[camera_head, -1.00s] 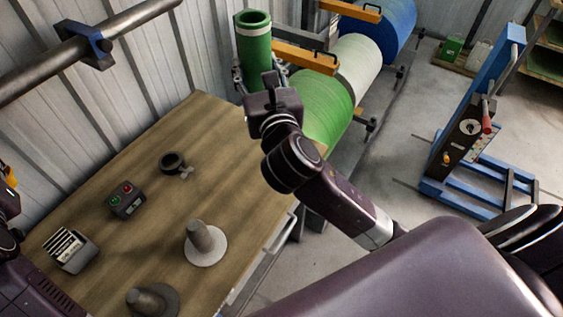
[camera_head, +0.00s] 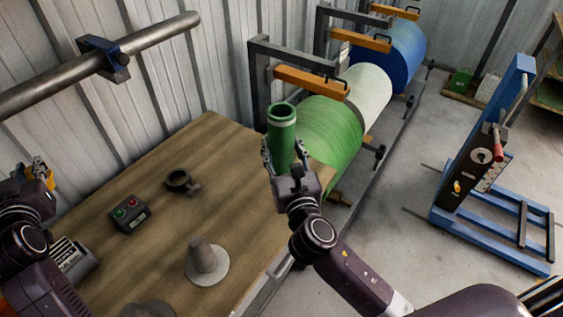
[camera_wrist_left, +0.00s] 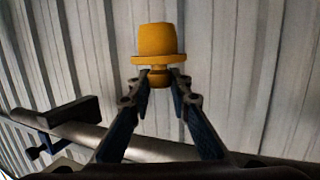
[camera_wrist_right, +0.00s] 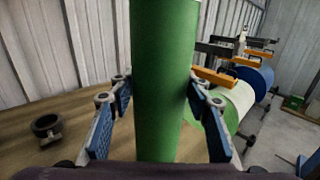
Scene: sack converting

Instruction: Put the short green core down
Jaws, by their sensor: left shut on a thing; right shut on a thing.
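The short green core (camera_head: 281,140) is an upright hollow green tube with a paler band near its top. My right gripper (camera_head: 284,170) is shut on its lower part, near the far right edge of the wooden table (camera_head: 222,160). Whether its foot touches the table is hidden by the gripper. In the right wrist view, the core (camera_wrist_right: 163,90) stands between both fingers (camera_wrist_right: 160,95). My left gripper (camera_head: 38,176), at the left edge, is shut on a yellow knob-like piece, clear in the left wrist view (camera_wrist_left: 158,42).
On the table are a black ring clamp (camera_head: 180,182), a button box (camera_head: 130,215) and a grey peg on a round base (camera_head: 206,262). Large green (camera_head: 335,130), white and blue rolls stand beyond the table. A blue frame (camera_head: 500,150) stands right. The table's middle is clear.

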